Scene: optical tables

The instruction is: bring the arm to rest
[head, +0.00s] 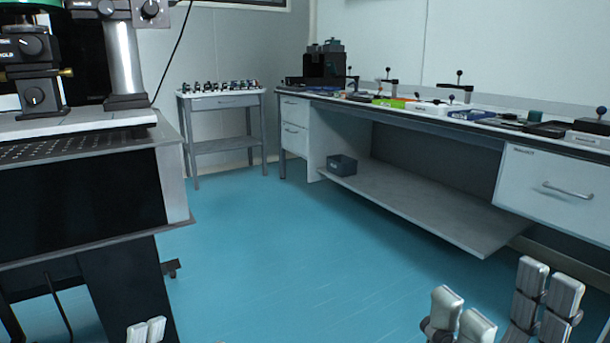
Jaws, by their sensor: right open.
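My right gripper (500,302) shows at the bottom right, with its pale-padded fingers spread apart and nothing between them. It is in front of the blue floor and the low end of the long bench, touching nothing that I can see.
An optical table (75,130) with mounted instruments stands close on the left. A long bench (430,112) with tools and drawers runs along the right wall. A small side table (222,101) holding several small parts stands at the back. The blue floor (290,250) between them is clear.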

